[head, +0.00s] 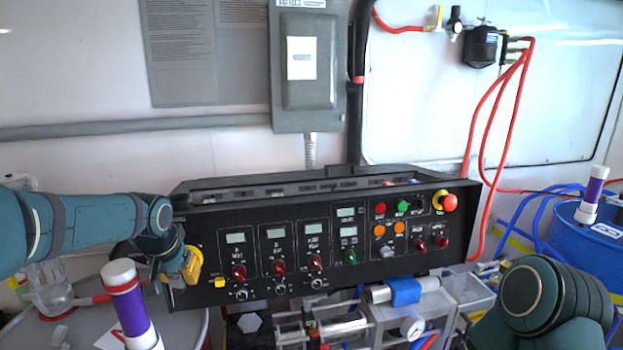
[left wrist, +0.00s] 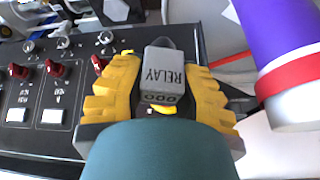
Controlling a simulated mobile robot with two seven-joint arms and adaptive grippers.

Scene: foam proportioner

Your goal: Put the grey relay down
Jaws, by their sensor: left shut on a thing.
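The grey relay (left wrist: 163,68) is a small block with "RELAY" printed on it, seen in the left wrist view between my yellow fingers. My left gripper (left wrist: 162,85) is shut on it. In the head view my left gripper (head: 183,267) is at the left end of the black control panel (head: 325,238), in front of its face and above the drum at lower left. The relay cannot be made out clearly in the head view. My right arm shows at lower right, but its gripper is out of view.
A purple and white cylinder (head: 131,305) stands close to the left gripper, on a round drum top (head: 88,328); it also shows in the left wrist view (left wrist: 285,50). Clear boxes and a gauge (head: 412,327) are below the panel. A blue drum (head: 590,238) is at right.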

